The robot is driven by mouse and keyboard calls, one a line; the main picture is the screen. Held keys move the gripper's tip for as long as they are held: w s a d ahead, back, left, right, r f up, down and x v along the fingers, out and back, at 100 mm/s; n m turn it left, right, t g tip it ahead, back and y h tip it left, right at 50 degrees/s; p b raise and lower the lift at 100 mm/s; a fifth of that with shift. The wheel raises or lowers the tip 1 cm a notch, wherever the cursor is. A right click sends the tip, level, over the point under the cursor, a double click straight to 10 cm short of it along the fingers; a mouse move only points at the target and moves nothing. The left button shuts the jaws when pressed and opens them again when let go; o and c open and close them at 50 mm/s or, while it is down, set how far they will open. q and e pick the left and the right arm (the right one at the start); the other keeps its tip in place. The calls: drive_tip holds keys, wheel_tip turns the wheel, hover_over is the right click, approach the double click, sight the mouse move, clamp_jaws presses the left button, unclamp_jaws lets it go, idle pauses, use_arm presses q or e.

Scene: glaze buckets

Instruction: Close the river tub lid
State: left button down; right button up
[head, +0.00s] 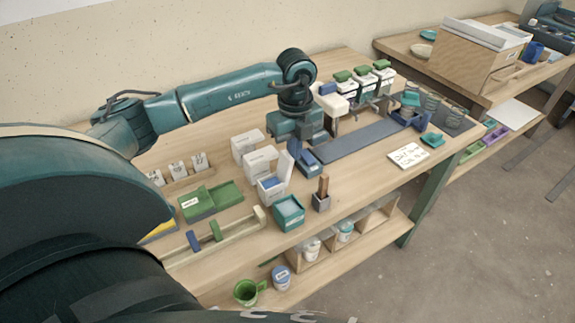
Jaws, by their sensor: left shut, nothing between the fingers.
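My left gripper (306,143) is shut and empty. It points down beside a small blue tub (309,164) whose blue lid (294,148) seems to stand upright, partly hidden by the gripper. I cannot tell whether they touch. Nearer stands a white tub (270,191) with blue inside and its white lid (287,165) raised. Two more white boxes (260,160) stand behind it. A teal open-topped tub (289,212) stands in front. The labels are too small to read, so I cannot tell which tub is river. My right gripper is out of view.
A long blue-grey mat (360,140) lies right of the gripper. A grey holder (321,202) with a brown block and a green tray (210,200) stand nearer. A white label card (408,156) lies near the table's right edge.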

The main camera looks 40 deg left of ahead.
use_arm(q)
drive_tip(key=s, duration=0.1)
drive_tip(key=s+a, duration=0.1)
drive_tip(key=s, duration=0.1)
drive_tip(key=s+a, duration=0.1)
drive_tip(key=shift+s, duration=0.3)
idle(0.6)
wheel_tip(320, 180, up, 7)
drive_tip(key=p, duration=0.6)
hover_over(280, 177)
idle(1.0)
